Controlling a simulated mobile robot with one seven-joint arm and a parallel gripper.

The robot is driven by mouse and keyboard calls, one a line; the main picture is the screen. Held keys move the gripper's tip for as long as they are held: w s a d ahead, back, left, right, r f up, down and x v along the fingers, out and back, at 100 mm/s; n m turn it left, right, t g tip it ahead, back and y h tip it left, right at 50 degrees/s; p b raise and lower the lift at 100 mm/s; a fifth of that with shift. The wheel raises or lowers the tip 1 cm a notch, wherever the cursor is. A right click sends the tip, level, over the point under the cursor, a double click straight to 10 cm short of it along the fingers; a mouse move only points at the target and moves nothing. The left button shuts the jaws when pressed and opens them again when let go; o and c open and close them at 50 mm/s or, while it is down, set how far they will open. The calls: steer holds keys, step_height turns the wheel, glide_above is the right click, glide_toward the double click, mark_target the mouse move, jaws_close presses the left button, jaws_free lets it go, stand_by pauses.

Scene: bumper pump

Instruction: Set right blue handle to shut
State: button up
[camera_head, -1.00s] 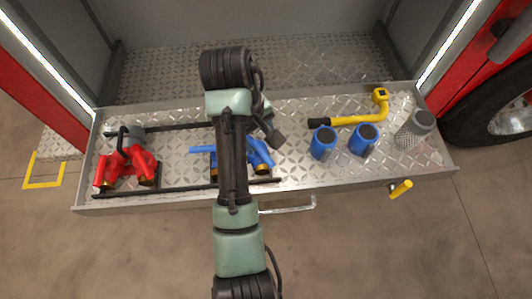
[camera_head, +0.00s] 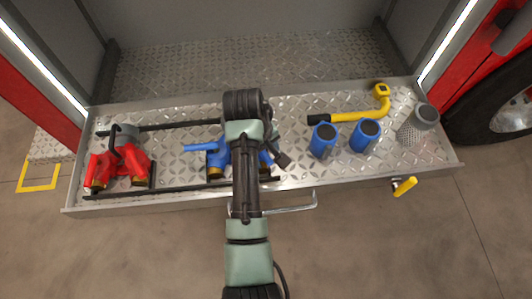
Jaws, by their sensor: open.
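A blue valve fitting with brass-coloured ends (camera_head: 218,160) sits in the metal drawer, left of centre. One blue handle (camera_head: 201,149) sticks out to the left from it. Another blue part (camera_head: 265,159) shows just right of my arm; I cannot tell whether it is the right handle or its body. My arm covers the middle of the fitting. My gripper (camera_head: 281,158) is at the right side of my wrist, above the drawer and close to the right blue part. It is small and partly hidden; I cannot see whether it touches anything.
A red fitting (camera_head: 119,165) stands at the left of the drawer (camera_head: 330,185). A yellow latch handle (camera_head: 404,186) sticks out at the front right.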

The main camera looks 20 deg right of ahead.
steer(key=shift+c, duration=0.2)
jaws_close()
stand_by(1.1)
